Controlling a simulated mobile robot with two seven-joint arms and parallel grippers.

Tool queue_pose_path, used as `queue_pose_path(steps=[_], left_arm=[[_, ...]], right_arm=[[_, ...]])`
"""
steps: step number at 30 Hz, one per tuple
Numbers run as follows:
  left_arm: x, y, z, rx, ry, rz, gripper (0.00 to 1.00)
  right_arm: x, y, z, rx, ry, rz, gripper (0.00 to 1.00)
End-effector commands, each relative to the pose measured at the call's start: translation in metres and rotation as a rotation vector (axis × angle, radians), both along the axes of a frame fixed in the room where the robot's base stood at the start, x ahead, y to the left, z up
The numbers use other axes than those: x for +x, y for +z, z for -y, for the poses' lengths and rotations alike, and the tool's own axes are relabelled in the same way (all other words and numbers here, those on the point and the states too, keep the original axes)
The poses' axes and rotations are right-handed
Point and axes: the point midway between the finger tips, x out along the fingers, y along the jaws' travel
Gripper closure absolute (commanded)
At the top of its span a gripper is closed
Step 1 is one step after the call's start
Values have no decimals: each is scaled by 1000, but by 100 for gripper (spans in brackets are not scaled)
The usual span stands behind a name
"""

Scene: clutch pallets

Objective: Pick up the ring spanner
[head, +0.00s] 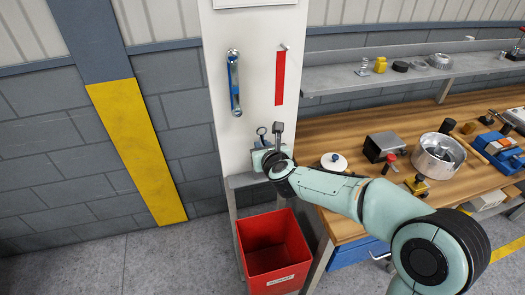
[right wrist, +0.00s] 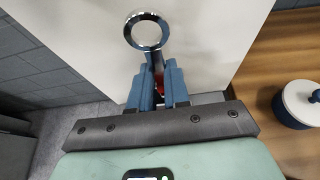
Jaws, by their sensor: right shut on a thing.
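My right gripper (head: 262,144) is in front of the lower part of a white panel (head: 257,25). In the right wrist view, its blue fingers (right wrist: 158,82) are shut on the ring spanner (right wrist: 147,31). The spanner's shiny ring end stands up beyond the fingertips, and the fingers hide much of its shank. The ring also shows small in the head view (head: 261,131). Another spanner (head: 234,82), chrome and blue, hangs upright on the panel, apart from the gripper. My left gripper is not in view.
A red strip (head: 280,78) is on the panel below a hook. A red bin (head: 272,248) stands on the floor below. The wooden bench (head: 330,132) at right carries a white-lidded pot (head: 333,162), a grey box (head: 384,146) and a metal housing (head: 438,156). Floor at left is clear.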

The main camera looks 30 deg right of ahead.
Motion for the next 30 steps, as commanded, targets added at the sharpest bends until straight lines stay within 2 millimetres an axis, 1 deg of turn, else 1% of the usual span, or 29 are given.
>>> queue_pose_path(steps=[1,3,9,14,17,20,22,25,30], left_arm=[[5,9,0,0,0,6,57],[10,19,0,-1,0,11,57],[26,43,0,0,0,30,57],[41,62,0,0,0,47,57],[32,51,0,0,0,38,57],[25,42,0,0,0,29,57],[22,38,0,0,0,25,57],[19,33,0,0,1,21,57],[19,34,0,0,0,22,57]], right_arm=[[1,16,-1,0,1,7,100],[2,32,-1,1,0,9,100],[2,70,0,1,1,8,100],[2,97,0,0,0,9,100],[-17,90,-4,-1,1,4,100],[-39,88,-10,-1,1,3,100],[-58,88,-14,-1,1,4,100],[-87,89,-21,-1,0,6,100],[-134,91,-32,-1,0,6,100]])
